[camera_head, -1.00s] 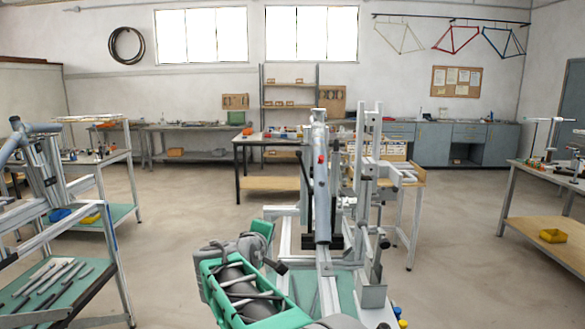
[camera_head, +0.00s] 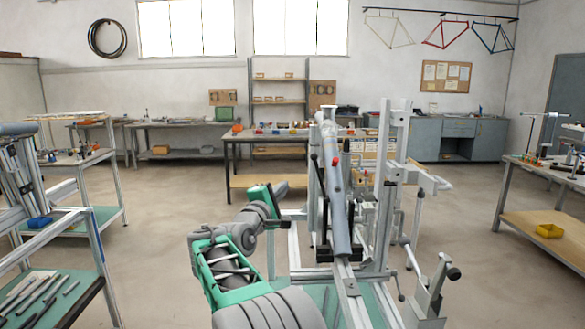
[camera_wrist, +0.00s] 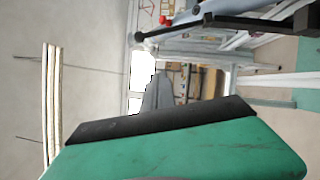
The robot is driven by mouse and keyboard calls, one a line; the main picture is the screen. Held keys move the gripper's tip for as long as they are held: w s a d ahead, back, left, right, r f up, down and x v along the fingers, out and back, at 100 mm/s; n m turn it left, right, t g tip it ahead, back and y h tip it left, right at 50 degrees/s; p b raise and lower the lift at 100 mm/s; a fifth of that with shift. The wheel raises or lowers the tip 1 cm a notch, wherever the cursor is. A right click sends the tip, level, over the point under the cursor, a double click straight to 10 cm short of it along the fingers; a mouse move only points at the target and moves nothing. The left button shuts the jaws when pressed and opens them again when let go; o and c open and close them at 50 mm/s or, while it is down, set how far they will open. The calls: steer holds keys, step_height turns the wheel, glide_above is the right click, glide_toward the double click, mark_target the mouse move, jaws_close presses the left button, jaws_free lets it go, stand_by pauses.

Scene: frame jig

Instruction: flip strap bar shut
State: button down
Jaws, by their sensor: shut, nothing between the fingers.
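The frame jig (camera_head: 385,200) stands at the centre right in the head view, with a grey tube (camera_head: 337,190) leaning in it. A thin black bar with a ball end (camera_head: 324,205), which looks like the strap bar, stands steeply along the tube's left side. In the wrist view a black bar with a ball end (camera_wrist: 215,24) crosses the top right. My gripper (camera_head: 280,190) is at the jig's left, apart from the bar. It is shut and empty. Its green and black housing fills the bottom of the wrist view; its fingertips are hard to make out.
A clamp stand (camera_head: 430,290) sticks out at the jig's lower right. A rack with tools on a green shelf (camera_head: 50,295) is at the left. A bench with a yellow bin (camera_head: 549,231) is at the right. Open floor lies on both sides of the jig.

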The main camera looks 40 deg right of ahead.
steer(key=w+d+r+p, duration=0.1)
steer(key=d+p, duration=0.3)
steer(key=d, duration=0.7)
steer(key=shift+w+d+r, duration=0.15)
steer(key=shift+r, duration=0.65)
steer(key=shift+d+r, duration=0.1)
